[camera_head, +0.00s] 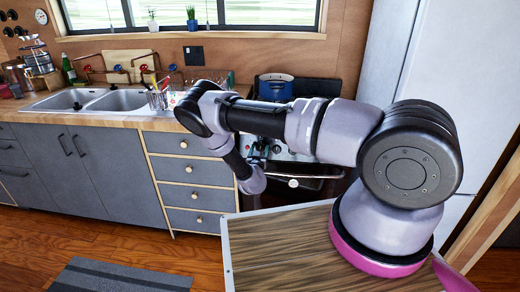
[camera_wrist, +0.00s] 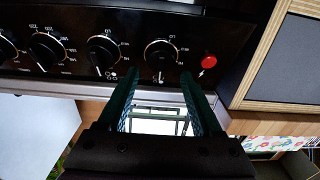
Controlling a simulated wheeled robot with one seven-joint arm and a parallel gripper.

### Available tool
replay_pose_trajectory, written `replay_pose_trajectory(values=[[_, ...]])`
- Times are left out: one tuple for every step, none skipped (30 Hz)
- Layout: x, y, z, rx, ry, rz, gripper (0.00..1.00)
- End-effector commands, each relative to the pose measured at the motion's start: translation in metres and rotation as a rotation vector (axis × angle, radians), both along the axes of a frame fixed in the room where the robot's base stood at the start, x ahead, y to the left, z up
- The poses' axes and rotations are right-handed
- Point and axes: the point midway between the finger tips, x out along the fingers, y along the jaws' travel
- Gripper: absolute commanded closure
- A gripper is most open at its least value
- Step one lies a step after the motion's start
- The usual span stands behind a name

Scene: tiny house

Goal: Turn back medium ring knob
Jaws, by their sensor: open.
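The stove's black control panel (camera_wrist: 75,35) carries a row of black knobs with white markings, and appears upside down in the wrist view. One knob (camera_wrist: 160,50) is between and just beyond my fingertips. A second knob (camera_wrist: 103,53) is left of it, and more knobs (camera_wrist: 47,49) continue to the left edge. I cannot tell which is the medium ring knob. My gripper (camera_wrist: 161,80) is open and empty, its two green-sided fingers pointing at the panel. In the head view my arm reaches down to the stove front (camera_head: 320,182) and hides most of the panel.
A red lamp (camera_wrist: 208,62) is right of the knobs. A blue pot (camera_head: 276,88) stands on the stove. A refrigerator (camera_head: 420,60) is to the right.

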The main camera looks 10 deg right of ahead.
Motion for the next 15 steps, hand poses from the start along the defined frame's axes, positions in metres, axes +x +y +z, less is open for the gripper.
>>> replay_pose_trajectory(values=[[0.0044, -0.0014, 0.0000, 0.001, 0.000, 0.000, 0.33], [0.0062, -0.0022, 0.0000, 0.001, 0.000, 0.000, 0.33], [0.0082, -0.0031, 0.0001, 0.001, 0.000, -0.001, 0.33], [0.0093, -0.0035, 0.0001, 0.001, 0.000, -0.001, 0.33], [0.0101, -0.0037, 0.0001, 0.001, 0.000, -0.001, 0.33], [0.0107, -0.0038, 0.0001, 0.001, 0.000, 0.000, 0.33], [0.0110, -0.0038, 0.0001, 0.000, 0.000, 0.000, 0.33], [0.0111, -0.0037, 0.0001, 0.000, 0.000, 0.000, 0.33], [0.0110, -0.0037, 0.0001, 0.000, 0.000, 0.000, 0.33], [0.0109, -0.0036, 0.0001, 0.000, 0.000, 0.000, 0.33], [0.0109, -0.0036, 0.0001, 0.000, 0.000, 0.000, 0.33], [0.0108, -0.0036, 0.0000, 0.000, 0.000, 0.000, 0.33], [0.0108, -0.0036, 0.0000, 0.000, 0.000, 0.000, 0.37], [0.0108, -0.0036, 0.0000, 0.000, 0.000, 0.000, 0.49], [0.0107, -0.0036, 0.0000, 0.000, 0.000, 0.000, 0.64]])
